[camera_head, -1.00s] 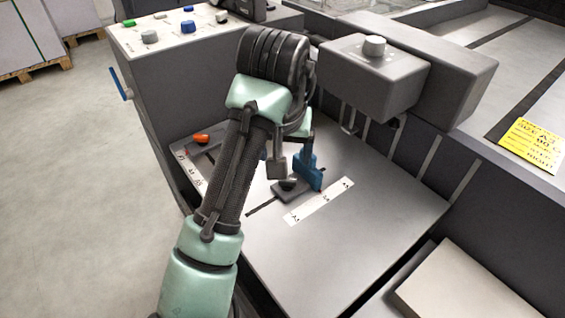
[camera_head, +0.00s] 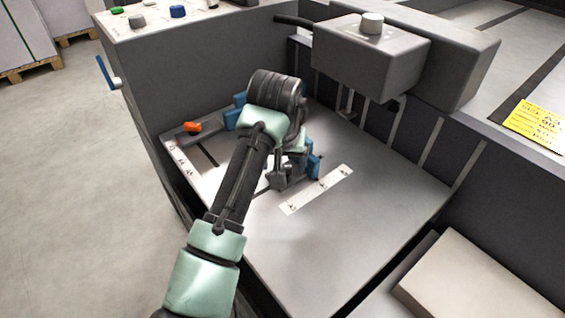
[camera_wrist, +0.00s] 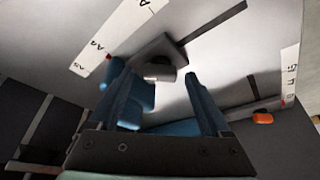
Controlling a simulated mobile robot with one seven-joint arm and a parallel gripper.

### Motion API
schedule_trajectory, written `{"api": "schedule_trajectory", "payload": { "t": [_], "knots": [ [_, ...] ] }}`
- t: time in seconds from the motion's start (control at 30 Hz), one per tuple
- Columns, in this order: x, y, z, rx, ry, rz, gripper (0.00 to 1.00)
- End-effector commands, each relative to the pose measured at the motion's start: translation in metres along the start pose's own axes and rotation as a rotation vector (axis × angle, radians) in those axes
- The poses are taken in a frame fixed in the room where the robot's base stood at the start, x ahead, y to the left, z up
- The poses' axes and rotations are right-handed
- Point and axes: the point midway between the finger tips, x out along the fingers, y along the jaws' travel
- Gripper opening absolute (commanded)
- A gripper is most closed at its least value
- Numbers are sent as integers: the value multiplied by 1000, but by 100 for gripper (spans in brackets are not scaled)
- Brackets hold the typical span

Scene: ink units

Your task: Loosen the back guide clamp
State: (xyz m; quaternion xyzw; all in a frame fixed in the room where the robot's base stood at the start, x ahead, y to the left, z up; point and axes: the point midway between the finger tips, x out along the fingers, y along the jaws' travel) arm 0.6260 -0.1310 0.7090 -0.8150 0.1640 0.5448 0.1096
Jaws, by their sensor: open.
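A grey-knobbed clamp (camera_wrist: 160,72) on a dark slide stands in a slot of the feed table, beside a blue guide (camera_head: 314,166) and a size scale strip (camera_head: 317,189). An orange-handled clamp (camera_head: 192,127) with its own blue guide (camera_head: 236,117) is at the table's left; its orange handle also shows at the right of the wrist view (camera_wrist: 262,118). Which of the two is the back guide clamp is not marked. My gripper (camera_wrist: 154,78) is open, low over the grey-knobbed clamp, its fingers either side of the knob in the wrist view. My arm partly hides that clamp in the head view.
A grey box with a round knob (camera_head: 371,58) overhangs the table's back edge. A console with coloured buttons (camera_head: 150,22) stands at the back left. The table's front right (camera_head: 330,245) is bare. A pale block (camera_head: 480,283) lies at the lower right.

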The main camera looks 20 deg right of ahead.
Motion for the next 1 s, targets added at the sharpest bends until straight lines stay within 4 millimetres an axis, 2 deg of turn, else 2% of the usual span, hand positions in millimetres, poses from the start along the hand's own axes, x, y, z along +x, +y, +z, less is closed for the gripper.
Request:
{"api": "schedule_trajectory", "payload": {
  "t": [0.07, 0.5, 1.0],
  "knots": [
    [0, 0, 0, 0, 0, 0, 80],
    [0, 0, 0, 0, 1, 0, 1],
    [-7, 2, -4, -84, 0, -29, 0]
  ]
}}
